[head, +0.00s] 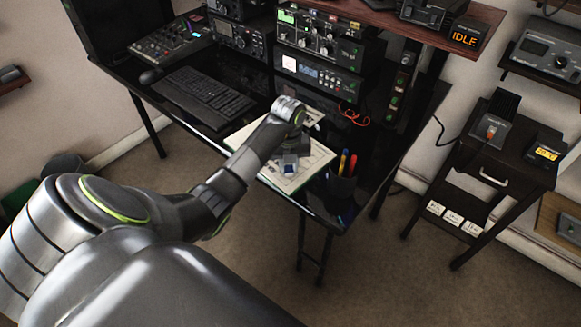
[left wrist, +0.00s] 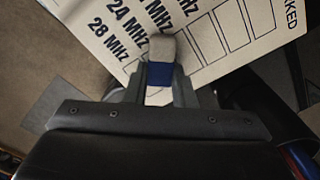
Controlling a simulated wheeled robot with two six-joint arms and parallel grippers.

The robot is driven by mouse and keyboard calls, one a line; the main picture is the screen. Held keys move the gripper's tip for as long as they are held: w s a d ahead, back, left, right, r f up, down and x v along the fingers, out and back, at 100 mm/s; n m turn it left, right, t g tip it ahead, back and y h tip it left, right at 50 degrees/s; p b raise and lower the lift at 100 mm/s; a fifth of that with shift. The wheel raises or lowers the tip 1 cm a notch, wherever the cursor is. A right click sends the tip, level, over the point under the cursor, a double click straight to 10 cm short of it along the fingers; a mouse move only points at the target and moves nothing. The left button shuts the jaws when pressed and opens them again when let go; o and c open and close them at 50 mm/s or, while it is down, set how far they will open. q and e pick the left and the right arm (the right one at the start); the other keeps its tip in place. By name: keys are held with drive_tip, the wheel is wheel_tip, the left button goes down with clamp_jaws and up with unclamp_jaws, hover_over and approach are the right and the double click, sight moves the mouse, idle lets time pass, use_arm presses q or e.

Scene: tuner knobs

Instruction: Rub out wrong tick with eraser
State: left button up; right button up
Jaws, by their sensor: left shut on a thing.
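The paper sheet (head: 313,160) lies on the dark desk. In the left wrist view the sheet (left wrist: 206,62) shows printed rows, among them "24 MHz" and "28 MHz", a column of boxes and a heading ending in "CKED". No tick can be made out; the boxes I see look empty. My left gripper (left wrist: 160,88) is shut on the eraser (left wrist: 160,74), a white block with a blue band, over the sheet's lower edge. The eraser also shows in the head view (head: 289,168), below the left wrist. I cannot tell whether it touches the paper. My right gripper is out of view.
A dark pen cup (head: 341,184) with coloured pens stands just right of the sheet, near the desk's front corner. A keyboard (head: 203,96) lies to the left. Radio units (head: 318,75) and red cables (head: 354,117) are behind. The front desk edge is close to the sheet.

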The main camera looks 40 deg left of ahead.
use_arm(q)
drive_tip(key=shift+s+d+p, duration=0.3)
drive_tip(key=shift+s+d, duration=0.05)
drive_tip(key=shift+d, duration=0.3)
drive_tip(key=shift+s+d+p, duration=0.3)
drive_tip(key=shift+d, duration=0.35)
drive_tip(key=shift+w+a+b, duration=0.25)
drive_tip(key=shift+a, duration=0.5)
drive_tip(key=shift+w+a+b, duration=0.2)
drive_tip(key=shift+a, duration=0.55)
drive_tip(key=shift+r, duration=0.1)
wheel_tip(320, 180, up, 6)
drive_tip(key=p, duration=0.5)
drive_tip(key=shift+w, duration=0.1)
